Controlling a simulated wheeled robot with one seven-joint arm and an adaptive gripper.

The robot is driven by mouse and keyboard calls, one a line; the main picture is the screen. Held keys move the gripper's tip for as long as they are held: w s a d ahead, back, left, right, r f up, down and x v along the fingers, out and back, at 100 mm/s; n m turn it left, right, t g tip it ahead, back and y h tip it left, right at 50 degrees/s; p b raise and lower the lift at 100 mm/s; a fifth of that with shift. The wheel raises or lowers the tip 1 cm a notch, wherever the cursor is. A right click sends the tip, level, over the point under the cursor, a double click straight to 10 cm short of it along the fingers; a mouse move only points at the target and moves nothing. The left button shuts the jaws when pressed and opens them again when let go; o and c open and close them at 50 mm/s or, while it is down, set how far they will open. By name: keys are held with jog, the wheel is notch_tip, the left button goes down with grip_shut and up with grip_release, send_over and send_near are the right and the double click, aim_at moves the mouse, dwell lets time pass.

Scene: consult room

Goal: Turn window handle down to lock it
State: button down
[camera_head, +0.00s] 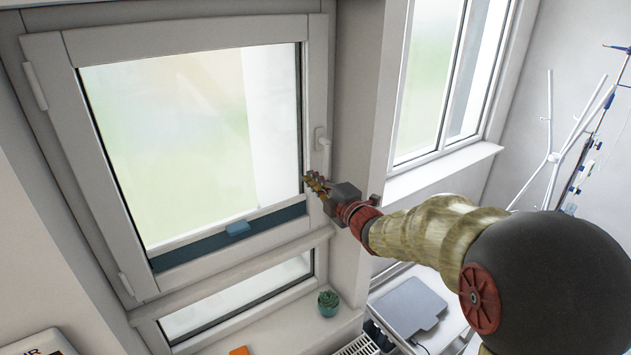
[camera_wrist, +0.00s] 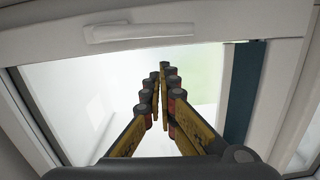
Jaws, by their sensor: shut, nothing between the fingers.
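The white window handle (camera_head: 321,140) is on the right stile of the left window sash (camera_head: 180,40). In the wrist view the handle (camera_wrist: 140,32) is a long pale bar lying along the stile near the top of the picture. It appears to hang down, in line with the stile. My gripper (camera_head: 315,182) is just below the handle in the head view, in front of the sash's right edge. In the wrist view my gripper (camera_wrist: 160,70) has its yellow and black fingers together and empty, over the glass and apart from the handle.
A blue-grey strip with a small blue tab (camera_head: 238,228) runs along the sash bottom. A potted succulent (camera_head: 328,302) stands on the sill below my gripper. A second window (camera_head: 445,80) is to the right, and a white stand (camera_head: 552,140) is at far right.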

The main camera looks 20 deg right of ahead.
aim_at(324, 175)
jog(key=shift+w+d+p, duration=0.15)
jog(key=shift+w+d, duration=0.1)
jog(key=shift+d, duration=0.3)
jog(key=shift+w+d+p, duration=0.15)
jog(key=shift+w+d, duration=0.1)
jog(key=shift+d, duration=0.25)
jog(key=b, duration=0.1)
jog(key=d+b, duration=0.1)
jog(key=b, duration=0.1)
jog(key=shift+w+f+n, duration=0.15)
jog(key=shift+f+n, duration=0.1)
jog(key=shift+n, duration=0.05)
jog(key=shift+d+b, duration=0.1)
jog(key=shift+b, duration=0.3)
jog(key=shift+r, duration=0.2)
